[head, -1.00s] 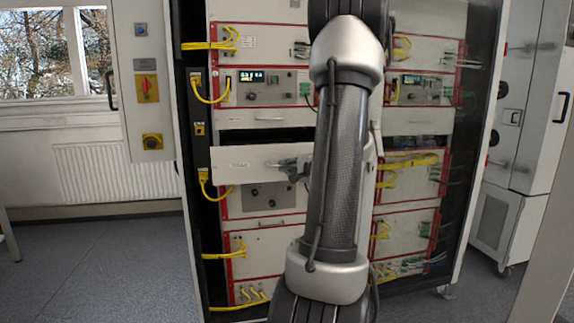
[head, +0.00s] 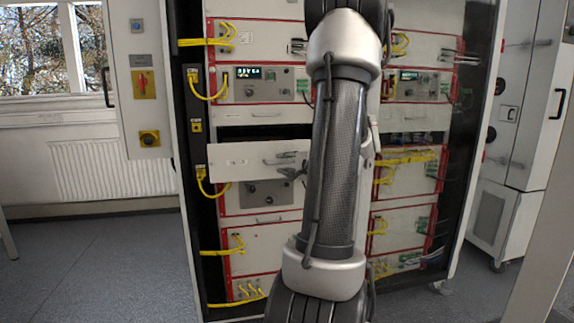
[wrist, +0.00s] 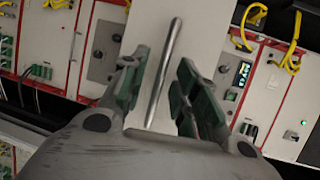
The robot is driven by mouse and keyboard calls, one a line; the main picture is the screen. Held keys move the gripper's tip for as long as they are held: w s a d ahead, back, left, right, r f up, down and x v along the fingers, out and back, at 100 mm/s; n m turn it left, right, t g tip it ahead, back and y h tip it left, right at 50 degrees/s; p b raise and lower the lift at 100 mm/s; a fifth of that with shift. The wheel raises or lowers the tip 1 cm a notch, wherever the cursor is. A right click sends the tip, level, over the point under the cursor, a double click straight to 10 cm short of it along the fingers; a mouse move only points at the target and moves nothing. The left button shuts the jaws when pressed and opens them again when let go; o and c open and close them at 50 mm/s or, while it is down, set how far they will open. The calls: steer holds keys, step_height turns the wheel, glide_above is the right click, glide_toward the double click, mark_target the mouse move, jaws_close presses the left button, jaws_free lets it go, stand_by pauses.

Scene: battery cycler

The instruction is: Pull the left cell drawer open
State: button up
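The left cell drawer (head: 235,162) is the white front panel at mid-height in the left column of the rack. It stands forward of the rack, overlapping the red frame, with a dark gap above it. Its bar handle (head: 279,161) is near the panel's right part. My gripper (head: 293,172) is at the handle, partly hidden by my arm. In the wrist view, my gripper (wrist: 163,65) is open, with green-padded fingers on either side of the metal handle bar (wrist: 165,70) and visible gaps to it. The drawer's right end is hidden behind my arm.
Yellow cables (head: 205,180) hang along the rack's left side. A grey panel with switches (head: 143,85) stands at the left. A second column with yellow cables (head: 410,158) is at the right. The floor (head: 100,265) at the left is clear.

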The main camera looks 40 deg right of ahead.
steer(key=v, duration=1.2)
steer(key=shift+d, duration=0.1)
steer(key=s+a+f+n+g+y, duration=0.3)
steer(key=s+a+f+g, duration=0.2)
steer(key=s+a, duration=0.15)
steer(key=s+a+f+n+g+y, duration=0.3)
steer(key=s+a+f+g, duration=0.25)
steer(key=a, duration=0.25)
steer(key=w+a+r+n+h, duration=0.3)
steer(key=a+r+n, duration=0.6)
steer(key=n, duration=0.5)
steer(key=shift+a+n+g, duration=0.3)
steer(key=shift+a+g, duration=0.15)
steer(key=shift+a, duration=0.15)
